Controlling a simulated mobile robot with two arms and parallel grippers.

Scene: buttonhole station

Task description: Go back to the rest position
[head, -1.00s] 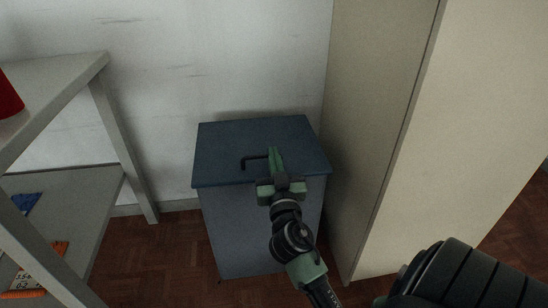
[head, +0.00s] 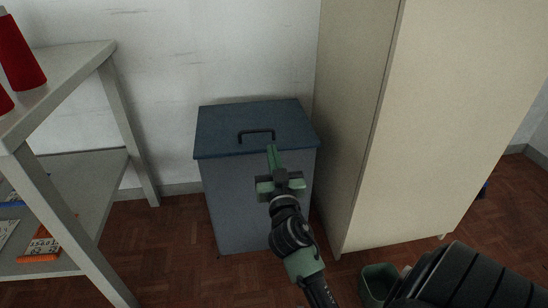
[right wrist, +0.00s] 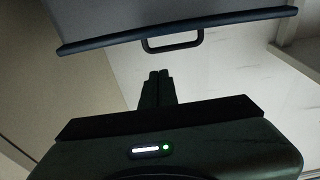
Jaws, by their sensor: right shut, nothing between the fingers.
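My right gripper (head: 273,158) is shut and empty. In the head view it appears over the front edge of a blue-grey bin (head: 255,205) with a flat dark blue lid (head: 222,130). The lid is down and has a dark bar handle (head: 257,133) on top. The fingertips show just below the handle and apart from it. In the right wrist view the shut fingers (right wrist: 158,76) point towards the lid's edge (right wrist: 200,31) and the handle (right wrist: 172,46), with a gap between. My left gripper is not in view.
A tall cream cabinet (head: 440,110) stands close to the right of the bin. A grey shelf unit (head: 85,75) with red cones (head: 20,55) and flat packets (head: 42,246) is at the left. A small green container (head: 378,283) shows at the lower right. Some wooden floor is bare.

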